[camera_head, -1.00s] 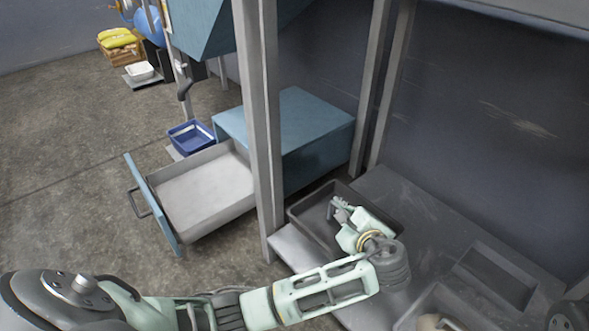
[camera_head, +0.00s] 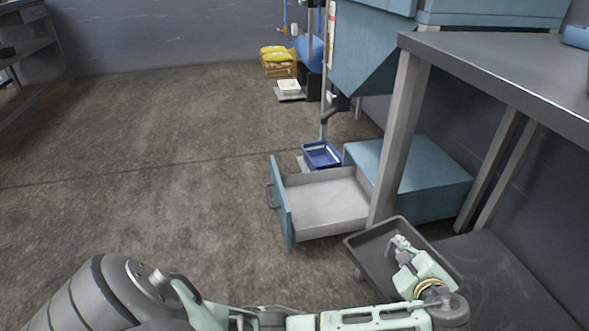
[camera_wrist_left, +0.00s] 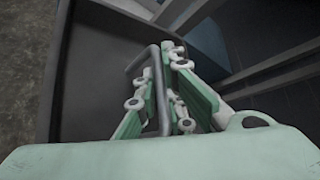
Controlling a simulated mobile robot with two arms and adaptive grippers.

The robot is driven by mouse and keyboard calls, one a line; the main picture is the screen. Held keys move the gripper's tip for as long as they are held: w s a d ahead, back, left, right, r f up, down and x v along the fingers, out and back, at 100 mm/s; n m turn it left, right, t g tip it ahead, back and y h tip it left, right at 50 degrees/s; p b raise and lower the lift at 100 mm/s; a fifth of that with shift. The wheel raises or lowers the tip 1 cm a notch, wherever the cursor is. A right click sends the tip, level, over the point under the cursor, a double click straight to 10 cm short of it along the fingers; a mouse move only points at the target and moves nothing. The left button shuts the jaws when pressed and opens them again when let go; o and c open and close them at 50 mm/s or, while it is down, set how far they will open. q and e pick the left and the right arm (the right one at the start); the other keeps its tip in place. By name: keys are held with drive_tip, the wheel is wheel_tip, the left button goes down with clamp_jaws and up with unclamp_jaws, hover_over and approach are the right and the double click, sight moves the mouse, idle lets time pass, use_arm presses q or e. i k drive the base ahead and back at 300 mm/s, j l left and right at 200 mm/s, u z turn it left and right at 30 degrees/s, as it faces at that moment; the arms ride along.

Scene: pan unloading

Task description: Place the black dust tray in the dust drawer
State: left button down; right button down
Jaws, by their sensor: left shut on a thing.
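The black dust tray (camera_head: 369,252) is in my left gripper (camera_head: 400,250), beside the table leg in the head view. In the left wrist view the left gripper (camera_wrist_left: 160,95) is shut around the tray's grey bar handle (camera_wrist_left: 163,110), with the dark tray (camera_wrist_left: 95,70) beyond it. The dust drawer (camera_head: 325,200) is pulled out of the blue cabinet, with a blue front panel and a pale, empty inside. It lies just behind and left of the tray. My right gripper is not in view.
The metal table's leg (camera_head: 400,135) stands between the tray and the blue cabinet (camera_head: 425,175). A blue bin (camera_head: 321,154) sits behind the drawer. Yellow bags (camera_head: 276,53) lie farther back. The floor to the left is clear.

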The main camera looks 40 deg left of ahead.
sight(337, 208)
drive_tip(key=j+u, duration=0.1)
drive_tip(key=u, duration=0.75)
drive_tip(key=j+u, duration=0.1)
drive_tip(key=u, duration=0.3)
drive_tip(key=i+u, duration=0.1)
drive_tip(key=u, duration=0.3)
drive_tip(key=i+j+u, duration=0.25)
drive_tip(key=i, duration=0.15)
drive_tip(key=i+z, duration=0.15)
drive_tip(key=z, duration=0.3)
drive_tip(key=i+z, duration=0.2)
drive_tip(key=z, duration=0.3)
drive_tip(key=i+z, duration=0.15)
drive_tip(key=z, duration=0.3)
drive_tip(key=i+j+z, duration=0.3)
drive_tip(key=i, duration=0.3)
drive_tip(key=j, duration=0.1)
